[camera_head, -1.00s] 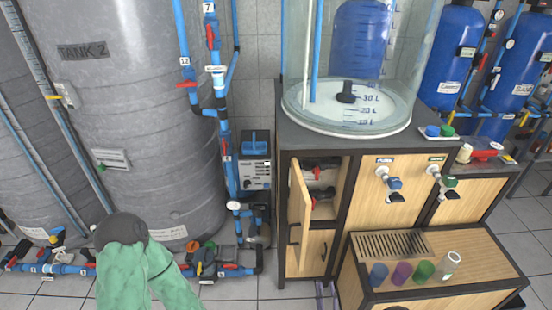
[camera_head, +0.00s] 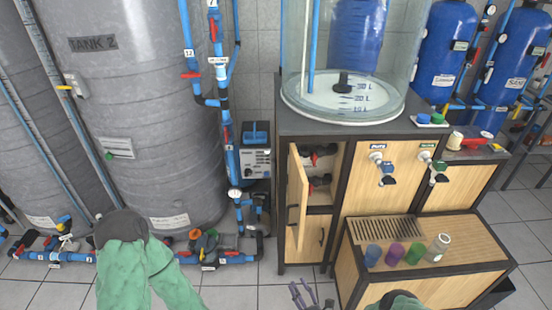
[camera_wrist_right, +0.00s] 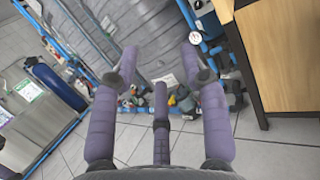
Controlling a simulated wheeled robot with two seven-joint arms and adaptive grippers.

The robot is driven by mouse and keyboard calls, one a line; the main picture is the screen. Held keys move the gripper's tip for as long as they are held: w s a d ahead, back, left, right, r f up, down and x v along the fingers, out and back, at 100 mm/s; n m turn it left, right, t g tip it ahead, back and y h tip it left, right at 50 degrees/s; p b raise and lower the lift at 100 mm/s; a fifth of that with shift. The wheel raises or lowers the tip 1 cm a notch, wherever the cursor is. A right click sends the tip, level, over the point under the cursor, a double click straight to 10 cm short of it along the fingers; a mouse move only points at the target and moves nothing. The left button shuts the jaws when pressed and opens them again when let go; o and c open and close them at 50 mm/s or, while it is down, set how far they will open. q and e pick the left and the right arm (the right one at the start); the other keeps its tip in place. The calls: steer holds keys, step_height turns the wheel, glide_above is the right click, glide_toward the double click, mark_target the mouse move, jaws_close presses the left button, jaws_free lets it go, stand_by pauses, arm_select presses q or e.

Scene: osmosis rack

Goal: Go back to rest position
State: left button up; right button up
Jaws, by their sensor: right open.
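My right gripper (camera_head: 312,295) shows at the bottom edge of the head view, in front of the wooden cabinet's foot and above the tiled floor. In the right wrist view its purple fingers (camera_wrist_right: 160,75) are spread wide apart with nothing between them. My left arm, in a green sleeve, comes in at the lower left of the head view, but its gripper does not show.
A grey tank (camera_head: 150,120) stands at left with blue pipes and valves. The wooden cabinet (camera_head: 310,235) has a small door open. The tiled floor (camera_head: 240,295) is clear.

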steer(key=s+a+f+n+g+y, duration=0.2)
steer(key=s+a+n+g+y, duration=0.5)
steer(key=s+a+n+g, duration=0.5)
steer(key=s+d+f+n+g+h, duration=0.1)
steer(key=s+d+n+g+h, duration=0.25)
steer(key=s+g, duration=0.3)
steer(key=s+d+f+n+g+h, duration=0.25)
steer(key=s+n+g, duration=0.2)
steer(key=s, duration=0.25)
steer(key=w+d+r+n+t+h, duration=0.2)
steer(key=w+d+n+t+h, duration=0.2)
steer(key=d+n, duration=0.4)
steer(key=shift+w+r+n+t+h, duration=0.35)
steer(key=shift+w+h, duration=0.55)
steer(key=shift+h, duration=0.3)
